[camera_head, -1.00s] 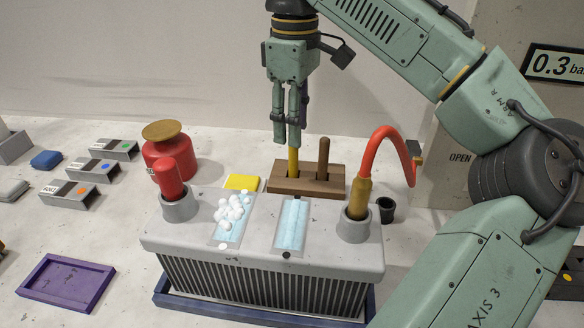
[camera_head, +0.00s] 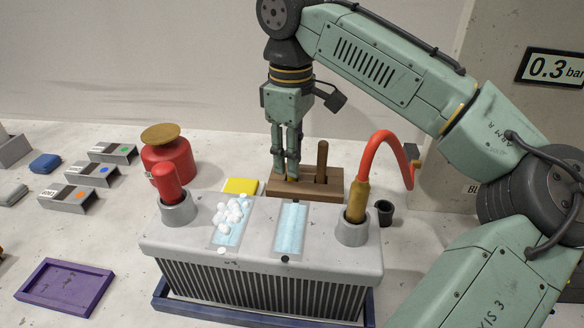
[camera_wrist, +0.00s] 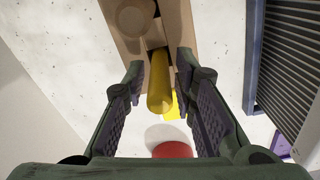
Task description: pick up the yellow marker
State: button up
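The yellow marker (camera_wrist: 160,82) stands upright in a slot of the brown wooden holder (camera_head: 306,195). In the head view only a small yellow bit of the marker (camera_head: 292,178) shows at my fingertips. My gripper (camera_head: 286,172) points down over the left part of the holder. In the wrist view its two fingers (camera_wrist: 158,98) are spread on either side of the marker, with a gap visible on each side. A brown handle (camera_head: 322,160) stands in the holder's right slot.
In front of the holder is a grey ribbed unit (camera_head: 262,262) with two light blue panels and white balls on the left one. A red hose (camera_head: 376,140) arches on the right. A red canister (camera_head: 168,160) and yellow pad (camera_head: 241,186) are on the left.

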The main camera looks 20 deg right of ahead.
grip_shut()
